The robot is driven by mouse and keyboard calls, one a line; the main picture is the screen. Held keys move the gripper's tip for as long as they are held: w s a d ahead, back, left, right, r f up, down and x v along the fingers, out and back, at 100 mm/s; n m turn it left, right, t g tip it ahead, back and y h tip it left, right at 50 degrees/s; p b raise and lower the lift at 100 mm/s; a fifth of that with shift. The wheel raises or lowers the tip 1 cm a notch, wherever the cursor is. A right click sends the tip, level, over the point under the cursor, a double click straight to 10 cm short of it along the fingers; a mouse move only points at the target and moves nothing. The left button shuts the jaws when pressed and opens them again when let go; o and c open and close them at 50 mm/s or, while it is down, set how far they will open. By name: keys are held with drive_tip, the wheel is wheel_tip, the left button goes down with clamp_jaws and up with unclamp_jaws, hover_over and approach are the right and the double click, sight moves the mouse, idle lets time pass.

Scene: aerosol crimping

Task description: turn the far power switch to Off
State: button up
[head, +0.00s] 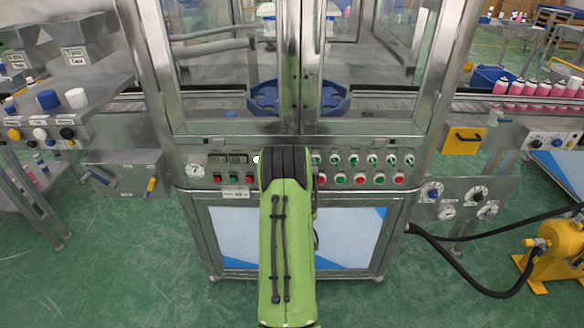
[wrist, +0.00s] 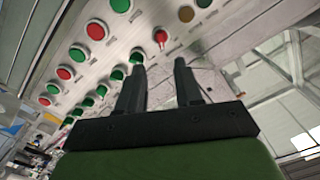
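The control panel (head: 365,168) of the machine carries rows of green and red switches and buttons. My gripper (wrist: 160,75) shows in the wrist view with its two black fingers apart and nothing between them. Just beyond the fingertips is a small red turn switch (wrist: 160,37) on the panel, apart from the fingers. A row of green switches (wrist: 118,75) runs away from it to the lower left. No labels are readable, so I cannot tell which one is the far power switch. In the head view my green arm hides the gripper and the panel's middle.
Glass doors stand above the panel. A grey box with a yellow handle (head: 151,186) is at left. A yellow pump (head: 555,255) with black hoses stands at lower right.

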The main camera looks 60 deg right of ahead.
drive_tip(key=x, duration=1.1)
drive_tip(key=shift+p, duration=0.3)
drive_tip(key=shift+w, duration=0.1)
drive_tip(key=shift+c, duration=0.4)
clamp_jaws()
